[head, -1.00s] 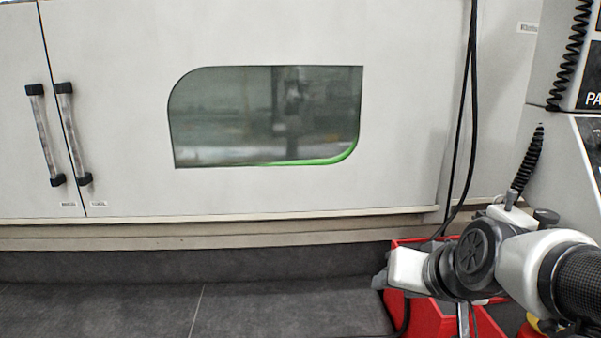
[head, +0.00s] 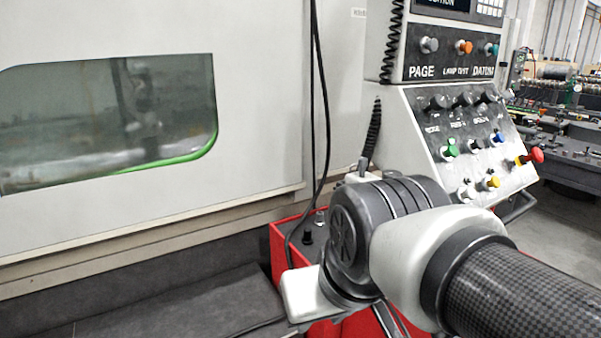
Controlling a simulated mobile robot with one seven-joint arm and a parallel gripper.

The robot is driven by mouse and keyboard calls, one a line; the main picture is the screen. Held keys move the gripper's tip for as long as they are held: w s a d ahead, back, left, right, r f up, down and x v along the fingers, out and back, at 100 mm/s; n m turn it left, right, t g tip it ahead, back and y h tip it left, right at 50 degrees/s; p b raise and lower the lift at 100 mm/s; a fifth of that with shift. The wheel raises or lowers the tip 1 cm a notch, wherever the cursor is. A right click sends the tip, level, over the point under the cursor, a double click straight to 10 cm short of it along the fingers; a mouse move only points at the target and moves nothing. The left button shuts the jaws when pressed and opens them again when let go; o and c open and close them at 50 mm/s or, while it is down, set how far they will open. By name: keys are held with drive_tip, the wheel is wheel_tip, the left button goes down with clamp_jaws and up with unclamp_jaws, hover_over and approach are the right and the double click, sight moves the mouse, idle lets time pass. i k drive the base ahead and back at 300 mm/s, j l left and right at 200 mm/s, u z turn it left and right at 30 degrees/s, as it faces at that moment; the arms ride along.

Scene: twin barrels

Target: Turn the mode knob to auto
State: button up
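The control panel (head: 412,120) stands at the right on a sloped grey console. A dark knob (head: 437,102) sits at the left of its upper row, above a small label that seems to read MODE. Its pointer setting is too small to read. My arm (head: 395,240) reaches in from the lower right, in front of and below the panel. A white block (head: 308,293) shows at its far end, left of the panel and well apart from the knob. No gripper fingers can be made out.
More dark knobs (head: 488,97), coloured buttons (head: 449,148) and a red knob (head: 535,155) share the console. A red bin (head: 283,245) stands below my arm. Black cables (head: 318,110) hang left of the panel. Open floor (head: 570,240) lies at the right.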

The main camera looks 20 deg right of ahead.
sight(438, 103)
drive_tip(key=l+z, duration=0.1)
drive_tip(key=z, duration=0.65)
drive_tip(key=l+z, duration=0.15)
drive_tip(key=z, duration=0.6)
drive_tip(key=i+l, duration=0.2)
drive_tip(key=l, duration=0.2)
